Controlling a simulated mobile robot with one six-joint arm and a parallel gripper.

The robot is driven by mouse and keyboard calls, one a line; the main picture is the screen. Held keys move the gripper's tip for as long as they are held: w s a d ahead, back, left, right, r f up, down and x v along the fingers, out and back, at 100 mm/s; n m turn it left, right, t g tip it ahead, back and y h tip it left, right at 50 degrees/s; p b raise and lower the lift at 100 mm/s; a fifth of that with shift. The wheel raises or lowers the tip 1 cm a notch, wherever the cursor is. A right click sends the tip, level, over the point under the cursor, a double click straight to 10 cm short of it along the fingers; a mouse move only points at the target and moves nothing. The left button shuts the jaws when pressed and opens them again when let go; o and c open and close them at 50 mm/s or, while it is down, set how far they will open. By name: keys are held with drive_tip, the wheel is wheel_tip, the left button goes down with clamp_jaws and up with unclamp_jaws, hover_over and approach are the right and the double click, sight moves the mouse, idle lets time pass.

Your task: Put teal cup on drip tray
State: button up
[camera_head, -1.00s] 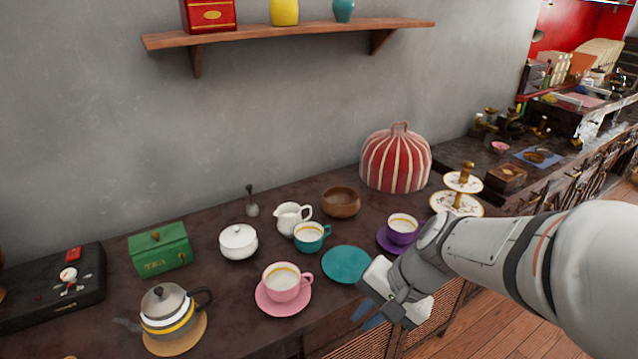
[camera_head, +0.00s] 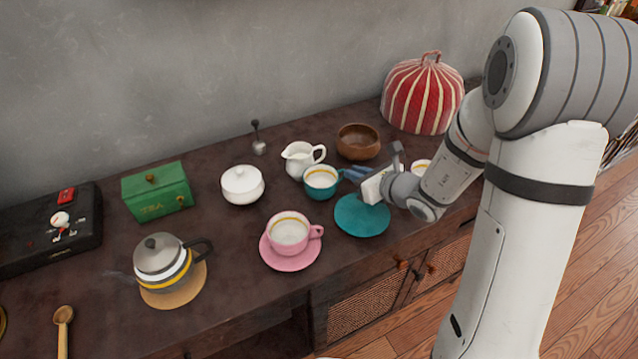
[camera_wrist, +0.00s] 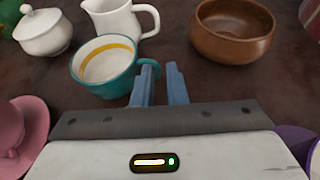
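The teal cup (camera_head: 320,182), white inside with a yellow band, stands upright on the counter. It also shows in the wrist view (camera_wrist: 105,72), its handle at the right, by my fingertips. My gripper (camera_head: 353,172) is just right of the cup, its blue fingers pointing at the handle side. In the wrist view the fingers (camera_wrist: 160,70) are apart, with a narrow gap; the handle's end is at or just behind this gap. Whether it lies between them is unclear.
A teal saucer (camera_head: 350,218) lies under my wrist. A white creamer (camera_head: 301,160), wooden bowl (camera_head: 358,143) and white sugar pot (camera_head: 242,186) stand close by. A pink cup (camera_head: 288,232), green tea box (camera_head: 157,192) and kettle (camera_head: 160,262) stand further left.

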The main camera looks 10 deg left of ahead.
sight(340, 181)
drive_tip(key=x, duration=0.6)
drive_tip(key=shift+s+a+f, duration=0.15)
drive_tip(key=shift+f, duration=0.2)
clamp_jaws()
drive_tip(key=shift+r, duration=0.1)
